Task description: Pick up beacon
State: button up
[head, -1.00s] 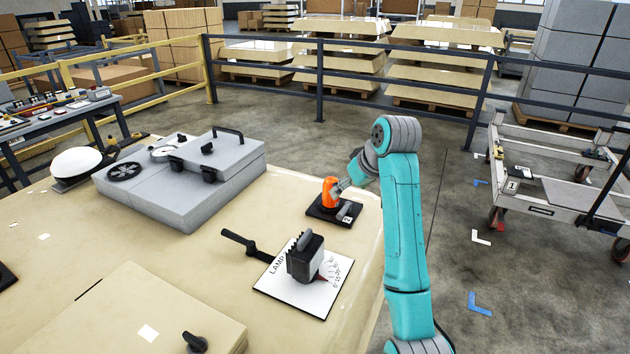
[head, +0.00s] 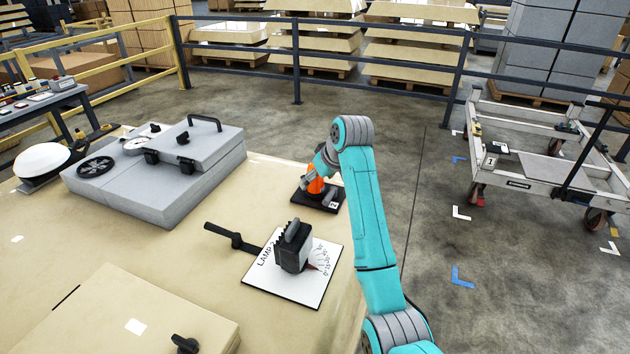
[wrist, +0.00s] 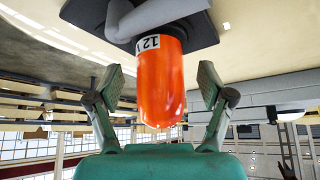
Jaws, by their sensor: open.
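The beacon (wrist: 162,85) is an orange dome with a white "12" label. In the wrist view it stands between the two open fingers of my gripper (wrist: 160,95), with a visible gap on each side. In the head view the beacon (head: 315,186) stands upright on a black base plate (head: 329,203) marked "2", near the table's far right edge. My gripper (head: 318,172) is above and around it there, and my wrist hides part of it. A grey tube-like part (wrist: 150,18) crosses beside the beacon's foot in the wrist view.
A black lamp unit (head: 293,250) stands on a white dial card in front of the beacon. A grey case (head: 160,175) lies to the left, and a white dome (head: 42,160) beyond it. A trolley (head: 530,165) stands on the floor at right.

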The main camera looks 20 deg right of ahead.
jog(key=shift+x, duration=1.05)
jog(key=c, duration=1.4)
jog(key=shift+o, duration=0.2)
jog(key=shift+r, duration=0.2)
